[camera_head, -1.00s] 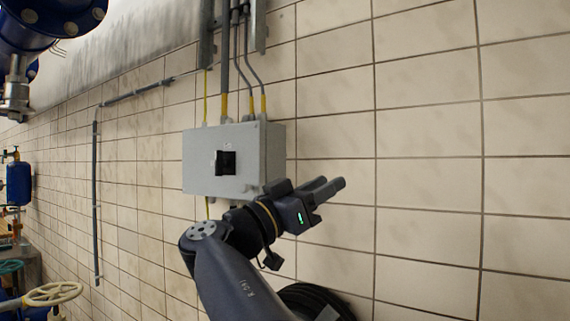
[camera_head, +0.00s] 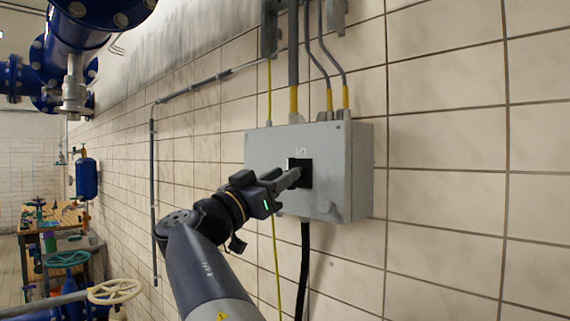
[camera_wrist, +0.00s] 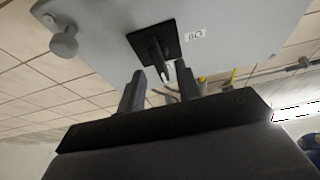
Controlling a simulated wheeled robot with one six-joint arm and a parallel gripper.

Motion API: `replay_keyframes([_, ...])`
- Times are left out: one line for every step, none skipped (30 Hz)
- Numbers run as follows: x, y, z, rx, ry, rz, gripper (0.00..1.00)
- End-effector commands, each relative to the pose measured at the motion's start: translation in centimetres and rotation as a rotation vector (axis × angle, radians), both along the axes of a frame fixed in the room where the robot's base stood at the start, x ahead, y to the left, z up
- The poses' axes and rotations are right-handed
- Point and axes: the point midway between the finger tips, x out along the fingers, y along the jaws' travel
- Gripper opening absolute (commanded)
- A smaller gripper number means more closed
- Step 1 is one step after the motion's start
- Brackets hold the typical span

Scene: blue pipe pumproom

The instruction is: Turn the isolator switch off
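The isolator switch is a black rotary handle on a black square plate (camera_head: 305,172), set on the front of a grey wall box (camera_head: 268,150). In the wrist view the switch handle (camera_wrist: 157,52) stands out from its plate, with a small label beside it. My gripper (camera_head: 293,178) is right in front of the switch in the head view. In the wrist view the two fingers of my gripper (camera_wrist: 160,82) are apart, with the handle's end just ahead of the gap between them. I cannot tell whether they touch it. The fingers hide part of the switch in the head view.
A round grey knob (camera_wrist: 64,44) sticks out of the box near one corner. Conduits (camera_head: 293,60) enter the box from above, and a black cable (camera_head: 304,265) hangs below. Tiled wall to the right is clear. A cream handwheel (camera_head: 114,291) stands at lower left.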

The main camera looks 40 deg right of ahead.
Motion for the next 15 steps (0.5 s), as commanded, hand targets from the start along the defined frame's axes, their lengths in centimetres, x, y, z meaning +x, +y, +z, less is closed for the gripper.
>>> replay_keyframes([0.1, -0.6, 0.4, 0.001, 0.001, -0.003, 0.33])
replay_keyframes([0.1, -0.8, 0.5, 0.001, 0.002, -0.002, 0.33])
replay_keyframes([0.1, -1.1, 0.6, 0.001, 0.001, 0.0, 0.33])
replay_keyframes([0.1, -1.3, 0.6, 0.001, 0.001, 0.0, 0.33])
replay_keyframes([0.1, -1.4, 0.6, 0.001, 0.001, 0.0, 0.33])
replay_keyframes([0.1, -1.5, 0.6, 0.001, 0.0, 0.0, 0.33])
replay_keyframes([0.2, -1.6, 0.6, 0.001, 0.0, 0.0, 0.33])
replay_keyframes([0.2, -1.6, 0.6, 0.001, 0.0, 0.0, 0.33])
replay_keyframes([0.2, -1.7, 0.6, 0.001, 0.0, 0.001, 0.33])
replay_keyframes([0.2, -1.7, 0.6, 0.001, 0.0, 0.001, 0.33])
replay_keyframes([0.2, -1.7, 0.6, 0.001, 0.0, 0.001, 0.33])
replay_keyframes([0.2, -1.7, 0.6, 0.001, 0.0, 0.001, 0.33])
replay_keyframes([0.2, -1.7, 0.6, 0.001, 0.0, 0.001, 0.33])
replay_keyframes([0.2, -1.6, 0.6, 0.001, 0.0, 0.001, 0.33])
replay_keyframes([0.2, -1.6, 0.6, 0.001, 0.0, 0.001, 0.33])
